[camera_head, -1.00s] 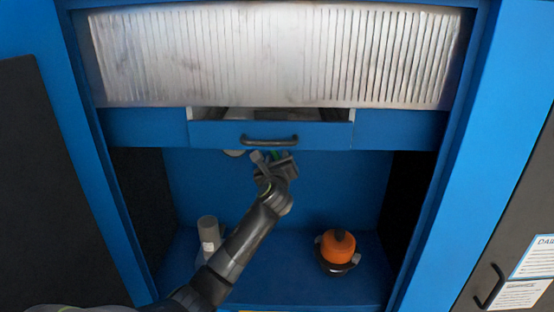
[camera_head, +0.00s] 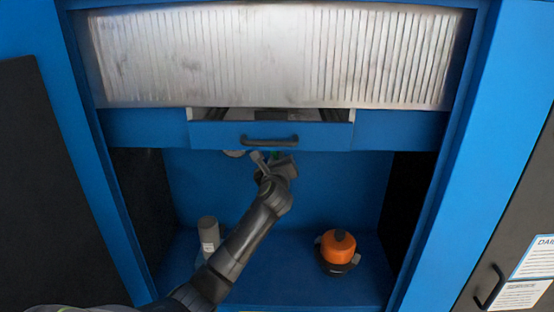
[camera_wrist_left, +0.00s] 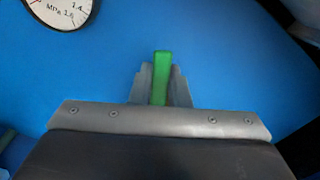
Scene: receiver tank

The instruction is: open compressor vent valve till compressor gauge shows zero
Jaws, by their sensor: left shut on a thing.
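My left gripper (camera_head: 272,157) reaches up under the drawer to the blue back panel. In the left wrist view its fingers (camera_wrist_left: 160,88) are shut on a green valve handle (camera_wrist_left: 161,72), which stands upright between them. A bit of the green handle also shows in the head view (camera_head: 274,154). The compressor gauge (camera_wrist_left: 60,12), white with a dark rim and MPa markings, is cut off at the top left of the wrist view. Its needle reading cannot be told. In the head view only a pale edge of a round gauge (camera_head: 233,153) shows below the drawer. My right gripper is not in view.
A blue drawer (camera_head: 225,136) with a black handle stands partly open above the gripper. An orange-topped object (camera_head: 338,245) sits on the right of the blue shelf. A grey cylinder (camera_head: 208,232) stands left of my arm. The shelf between arm and orange object is clear.

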